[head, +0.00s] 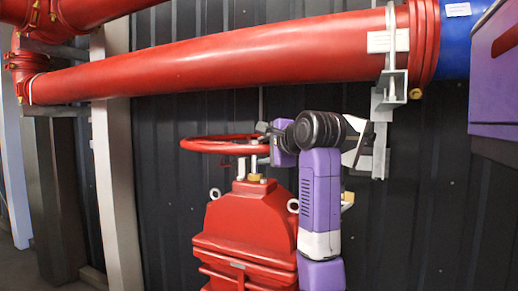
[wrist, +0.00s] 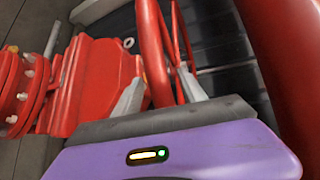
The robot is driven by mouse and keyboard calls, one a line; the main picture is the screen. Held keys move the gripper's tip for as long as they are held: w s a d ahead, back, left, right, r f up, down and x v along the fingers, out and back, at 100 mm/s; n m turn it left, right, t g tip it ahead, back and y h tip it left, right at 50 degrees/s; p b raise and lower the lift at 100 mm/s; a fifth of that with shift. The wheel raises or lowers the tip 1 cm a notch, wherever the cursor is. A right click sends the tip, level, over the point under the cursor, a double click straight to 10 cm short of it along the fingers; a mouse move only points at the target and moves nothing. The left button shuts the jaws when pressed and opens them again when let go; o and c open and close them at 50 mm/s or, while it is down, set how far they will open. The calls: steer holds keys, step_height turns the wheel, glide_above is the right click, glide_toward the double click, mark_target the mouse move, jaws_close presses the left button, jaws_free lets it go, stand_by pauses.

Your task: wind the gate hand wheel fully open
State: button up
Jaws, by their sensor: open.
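The red gate hand wheel (head: 205,145) lies flat on top of the red gate valve body (head: 243,228) in the head view. My gripper (head: 262,138) is at the right side of the wheel, and my purple arm hides part of the rim there. In the wrist view my gripper (wrist: 160,90) has its two grey fingers apart, with the red rim of the hand wheel (wrist: 152,55) passing between them. The fingers are not closed on the rim. The valve body (wrist: 95,80) shows to the left in the wrist view.
A large red pipe (head: 230,65) crosses above the wheel, held at the right by a grey bracket (head: 390,95). A dark ribbed wall (head: 430,210) stands behind. A pale post (head: 118,190) rises at the left. A red flange with bolts (wrist: 20,90) shows at the wrist view's left.

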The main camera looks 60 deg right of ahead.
steer(key=shift+p+x, duration=0.35)
steer(key=shift+x, duration=1.3)
steer(key=shift+s, duration=0.1)
jaws_close()
